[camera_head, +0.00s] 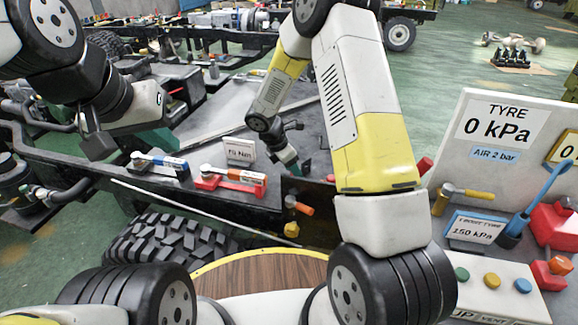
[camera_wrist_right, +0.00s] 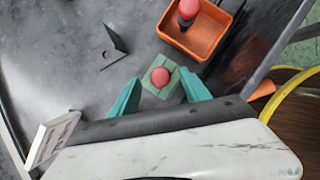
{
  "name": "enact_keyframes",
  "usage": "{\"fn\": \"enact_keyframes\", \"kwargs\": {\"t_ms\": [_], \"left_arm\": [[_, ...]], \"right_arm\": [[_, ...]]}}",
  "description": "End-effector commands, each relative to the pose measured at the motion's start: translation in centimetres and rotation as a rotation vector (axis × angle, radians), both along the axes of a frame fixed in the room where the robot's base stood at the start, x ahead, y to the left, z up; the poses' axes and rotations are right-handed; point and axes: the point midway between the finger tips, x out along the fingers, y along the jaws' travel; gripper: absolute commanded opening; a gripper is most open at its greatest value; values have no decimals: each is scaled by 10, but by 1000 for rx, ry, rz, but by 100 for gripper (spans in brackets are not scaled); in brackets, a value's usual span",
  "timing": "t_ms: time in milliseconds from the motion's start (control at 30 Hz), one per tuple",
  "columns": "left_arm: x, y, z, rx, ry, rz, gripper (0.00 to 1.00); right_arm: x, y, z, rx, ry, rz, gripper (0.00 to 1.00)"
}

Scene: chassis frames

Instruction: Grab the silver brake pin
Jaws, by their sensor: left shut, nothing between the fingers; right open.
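I cannot make out a silver brake pin for certain in either view. In the right wrist view, a red round knob (camera_wrist_right: 160,76) on a small green block (camera_wrist_right: 160,88) lies between the fingertips of my right gripper (camera_wrist_right: 159,80), which is open. Just beyond, an orange tray (camera_wrist_right: 216,47) holds a red-topped piece (camera_wrist_right: 188,10) with a dark base. In the head view my right gripper (camera_head: 289,163) is low over the grey bench, partly behind its own arm. My left gripper (camera_head: 157,142) is shut and empty over the left of the bench.
A dark angled bracket (camera_wrist_right: 105,45) stands left of the tray. A panel with buttons (camera_head: 492,280) is at right.

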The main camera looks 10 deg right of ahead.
Motion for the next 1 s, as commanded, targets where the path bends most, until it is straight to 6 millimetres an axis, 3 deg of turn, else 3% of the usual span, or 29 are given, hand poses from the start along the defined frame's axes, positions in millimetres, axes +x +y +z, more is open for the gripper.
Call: {"fn": "enact_keyframes", "kwargs": {"t_ms": [200,400,700,1000], "left_arm": [[0,0,0,0,0,0,0],[0,0,0,0,0,0,0],[0,0,0,0,0,0,0],[0,0,0,0,0,0,0]], "right_arm": [[5,-11,-27,-1,-1,-1,55],[5,-11,-28,0,-2,-1,55],[5,-11,-28,1,-2,-1,0],[5,-11,-26,0,-3,-1,0]]}}
